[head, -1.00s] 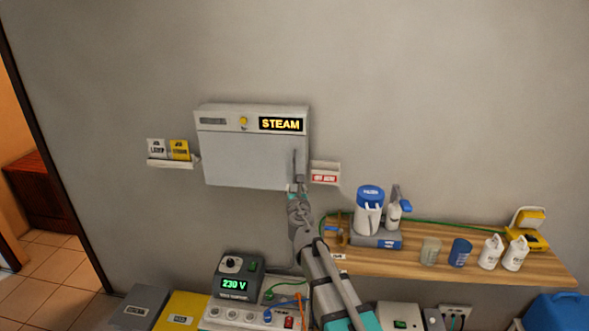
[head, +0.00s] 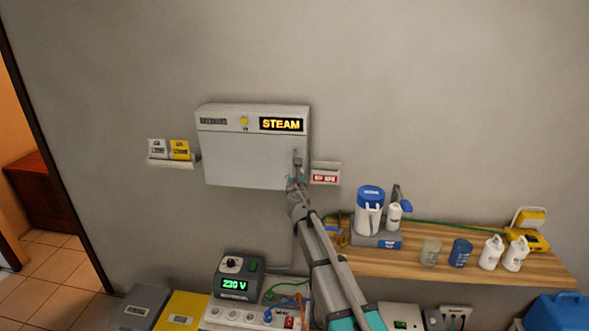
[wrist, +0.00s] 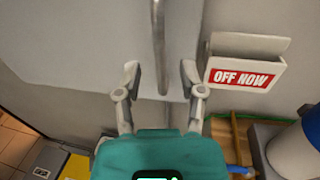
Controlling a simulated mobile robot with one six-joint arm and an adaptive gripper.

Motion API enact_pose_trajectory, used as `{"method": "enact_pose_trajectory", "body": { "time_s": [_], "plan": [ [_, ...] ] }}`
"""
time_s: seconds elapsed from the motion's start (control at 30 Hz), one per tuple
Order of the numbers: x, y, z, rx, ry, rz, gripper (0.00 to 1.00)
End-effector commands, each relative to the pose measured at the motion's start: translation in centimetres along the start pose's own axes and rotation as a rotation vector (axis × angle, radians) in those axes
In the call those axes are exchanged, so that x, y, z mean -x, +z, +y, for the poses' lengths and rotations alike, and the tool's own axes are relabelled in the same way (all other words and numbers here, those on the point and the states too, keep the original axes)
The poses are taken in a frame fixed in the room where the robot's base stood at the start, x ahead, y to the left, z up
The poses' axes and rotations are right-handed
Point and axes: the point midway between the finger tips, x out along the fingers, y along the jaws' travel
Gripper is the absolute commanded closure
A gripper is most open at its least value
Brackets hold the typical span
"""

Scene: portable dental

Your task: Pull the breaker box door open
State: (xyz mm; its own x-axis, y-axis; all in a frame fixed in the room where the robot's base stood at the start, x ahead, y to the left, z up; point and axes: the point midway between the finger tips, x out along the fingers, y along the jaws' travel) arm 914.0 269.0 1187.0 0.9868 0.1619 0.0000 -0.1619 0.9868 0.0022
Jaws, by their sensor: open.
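The breaker box (head: 240,160) is a pale grey wall box with a yellow lamp and a lit STEAM sign (head: 281,124) on its top strip. Its door appears closed. The door handle is a vertical metal bar near the door's right edge; it shows in the wrist view (wrist: 159,40). My gripper (wrist: 160,78) is open and empty, its two fingers apart on either side of the handle's line near its lower end. No contact with the bar is visible. In the head view my gripper (head: 297,172) is in front of the door's lower right and hides part of the handle.
A small holder marked OFF NOW (wrist: 245,65) is close to the right of my gripper. A card holder (head: 173,163) is left of the box. A wooden shelf (head: 400,262) with bottles and cups is lower right. A 230 V unit (head: 237,278) is below.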

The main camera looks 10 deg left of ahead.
Motion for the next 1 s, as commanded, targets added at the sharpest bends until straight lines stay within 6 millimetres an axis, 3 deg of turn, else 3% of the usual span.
{"method": "enact_pose_trajectory", "body": {
  "time_s": [0.1, 0.3, 0.73, 0.77, 1.0],
  "plan": [
    [-2.0, 0.0, 0.0, 0.000, 0.000, 0.000, 0.49],
    [-3.6, 0.0, 0.0, 0.000, -0.001, 0.000, 0.49],
    [-4.0, 0.0, -0.1, 0.000, -0.001, 0.000, 0.49],
    [-4.0, 0.0, -0.1, 0.000, -0.001, 0.000, 0.51],
    [-4.0, 0.0, -0.1, 0.000, -0.001, 0.000, 0.95]
  ]
}}
